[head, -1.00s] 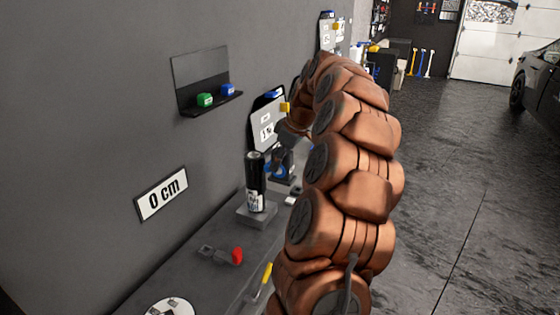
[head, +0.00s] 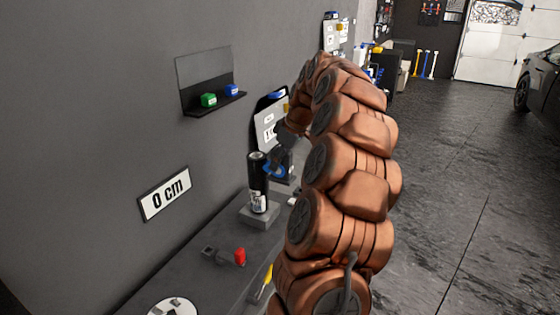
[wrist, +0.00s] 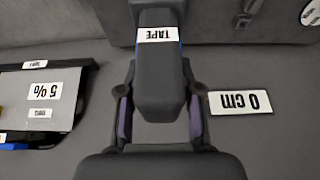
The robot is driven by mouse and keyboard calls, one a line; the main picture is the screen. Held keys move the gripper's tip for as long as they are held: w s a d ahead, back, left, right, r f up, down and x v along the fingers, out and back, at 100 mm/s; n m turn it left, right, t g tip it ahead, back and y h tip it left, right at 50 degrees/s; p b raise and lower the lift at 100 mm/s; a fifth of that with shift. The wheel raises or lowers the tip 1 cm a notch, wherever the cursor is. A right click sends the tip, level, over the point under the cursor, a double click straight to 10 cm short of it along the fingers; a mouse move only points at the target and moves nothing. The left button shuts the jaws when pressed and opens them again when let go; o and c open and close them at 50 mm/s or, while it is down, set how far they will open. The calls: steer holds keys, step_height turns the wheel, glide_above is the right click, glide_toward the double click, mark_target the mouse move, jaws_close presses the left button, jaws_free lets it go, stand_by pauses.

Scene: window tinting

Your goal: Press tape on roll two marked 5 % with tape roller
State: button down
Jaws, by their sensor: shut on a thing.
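In the wrist view my gripper (wrist: 158,92) has its two fingers on either side of a dark grey block (wrist: 157,75), shut on it. An upside-down TAPE label (wrist: 158,35) shows at the block's far end. I cannot tell for sure that the block is the tape roller. A pale panel (wrist: 12,85) marked 5 % (wrist: 44,91) in a dark frame lies at the left, apart from the gripper. In the head view my gripper (head: 283,152) is partly hidden by my arm, beside a blue ring-like part (head: 274,170) and a pale labelled panel (head: 268,122).
A 0 cm sign (head: 165,193) is on the wall. A black cylinder (head: 257,183) stands on a grey block (head: 259,215) on the bench. A red-ended tool (head: 239,257) and a yellow-handled tool (head: 266,276) lie nearer. A wall shelf (head: 215,103) holds green and blue pieces.

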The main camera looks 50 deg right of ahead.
mark_target(291, 159)
steer(key=shift+w+a, duration=0.2)
steer(key=shift+w, duration=0.4)
steer(key=shift+w+a, duration=0.15)
steer(key=shift+w, duration=0.45)
stand_by(1.2)
steer(key=shift+s+d+b, duration=0.3)
steer(key=shift+s+b, duration=0.2)
steer(key=shift+s, duration=0.45)
steer(key=shift+s+d+b, duration=0.25)
steer(key=shift+s+b, duration=0.3)
steer(key=shift+s, duration=0.4)
steer(key=shift+s+d+b, duration=0.3)
steer(key=shift+s+b, duration=0.2)
steer(key=shift+s, duration=0.45)
